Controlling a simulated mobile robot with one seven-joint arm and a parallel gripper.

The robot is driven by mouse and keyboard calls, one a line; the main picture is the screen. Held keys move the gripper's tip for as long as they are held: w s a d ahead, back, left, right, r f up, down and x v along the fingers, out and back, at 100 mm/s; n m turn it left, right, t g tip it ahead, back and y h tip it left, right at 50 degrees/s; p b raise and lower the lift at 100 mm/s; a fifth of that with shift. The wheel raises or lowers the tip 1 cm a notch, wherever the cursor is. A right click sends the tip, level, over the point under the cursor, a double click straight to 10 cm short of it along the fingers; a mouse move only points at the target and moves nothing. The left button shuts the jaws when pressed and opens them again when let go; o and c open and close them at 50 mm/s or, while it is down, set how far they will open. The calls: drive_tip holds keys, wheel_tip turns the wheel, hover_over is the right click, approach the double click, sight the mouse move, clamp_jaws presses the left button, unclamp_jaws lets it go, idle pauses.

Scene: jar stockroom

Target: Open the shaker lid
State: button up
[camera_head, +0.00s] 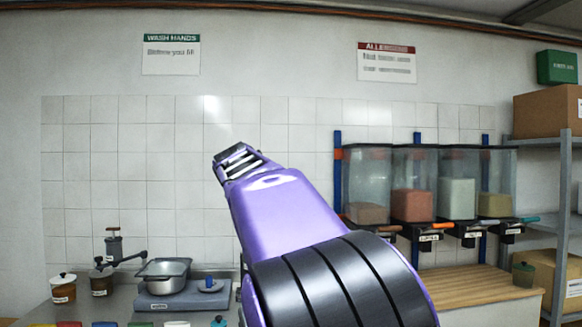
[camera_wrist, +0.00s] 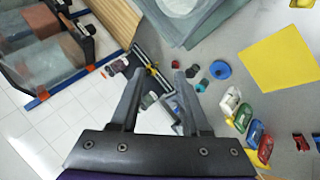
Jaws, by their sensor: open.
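I cannot tell for certain which object is the shaker. Among these are a blue disc (camera_wrist: 220,69) and small dark round tops (camera_wrist: 203,85), too small to identify. In the head view my raised purple arm hides part of the counter.
A scale with a metal pan (camera_head: 165,275) and a hand grinder (camera_head: 114,248) stand on the left counter. Several clear dispensers (camera_head: 412,185) hang on the wall, right of my arm. A wooden counter (camera_head: 480,287) lies below them. A yellow sheet (camera_wrist: 278,66) shows in the wrist view.

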wheel_tip(320, 180, up, 17)
drive_tip(key=d+m+t+y+b, duration=0.1)
drive_tip(key=d+m+t+y, duration=0.2)
drive_tip(key=m+t+y, duration=0.1)
drive_tip(key=shift+s+t+y, duration=0.4)
drive_tip(key=shift+s+y, duration=0.05)
drive_tip(key=shift+y, duration=0.35)
